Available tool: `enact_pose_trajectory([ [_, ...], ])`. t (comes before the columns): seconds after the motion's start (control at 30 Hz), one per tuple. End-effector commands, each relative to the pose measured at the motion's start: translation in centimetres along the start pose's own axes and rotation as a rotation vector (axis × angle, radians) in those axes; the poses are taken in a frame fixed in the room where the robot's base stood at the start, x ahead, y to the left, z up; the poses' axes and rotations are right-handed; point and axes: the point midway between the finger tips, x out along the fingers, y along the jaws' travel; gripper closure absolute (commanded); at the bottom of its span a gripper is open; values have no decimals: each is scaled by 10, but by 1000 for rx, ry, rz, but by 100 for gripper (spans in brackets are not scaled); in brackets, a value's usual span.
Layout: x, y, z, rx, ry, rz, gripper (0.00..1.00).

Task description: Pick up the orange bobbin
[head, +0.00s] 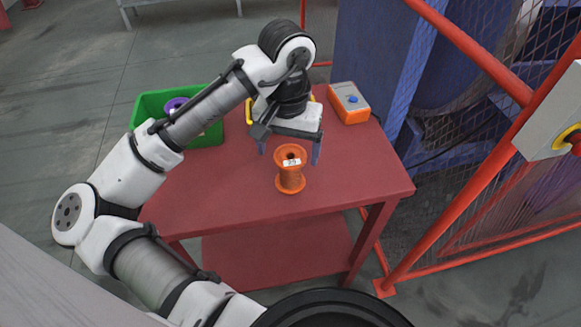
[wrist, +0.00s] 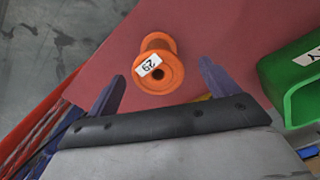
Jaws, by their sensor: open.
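The orange bobbin (head: 290,176) stands upright on the red table (head: 228,200), near its front middle. A white label with a number is on its top flange. It also shows in the wrist view (wrist: 159,68), ahead of and between my finger lines. My gripper (head: 289,152) is above the table, just behind the bobbin in the head view, with its two blue-grey fingers spread apart. In the wrist view the fingers of my gripper (wrist: 160,88) are open, with nothing held between them. I cannot tell the exact height gap to the bobbin.
A green bin (head: 150,106) with a purple item (head: 175,104) sits at the table's back left. An orange and grey box with a blue button (head: 349,102) is at the back right. A red-framed mesh guard (head: 470,130) stands right of the table. The table's front right is clear.

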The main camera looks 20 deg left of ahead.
Motion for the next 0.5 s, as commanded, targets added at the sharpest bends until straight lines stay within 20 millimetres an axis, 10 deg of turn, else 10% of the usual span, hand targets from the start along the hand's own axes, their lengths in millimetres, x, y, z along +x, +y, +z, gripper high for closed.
enact_pose_trajectory([
  [0.5,53,4,-3,0,2,0,13],
])
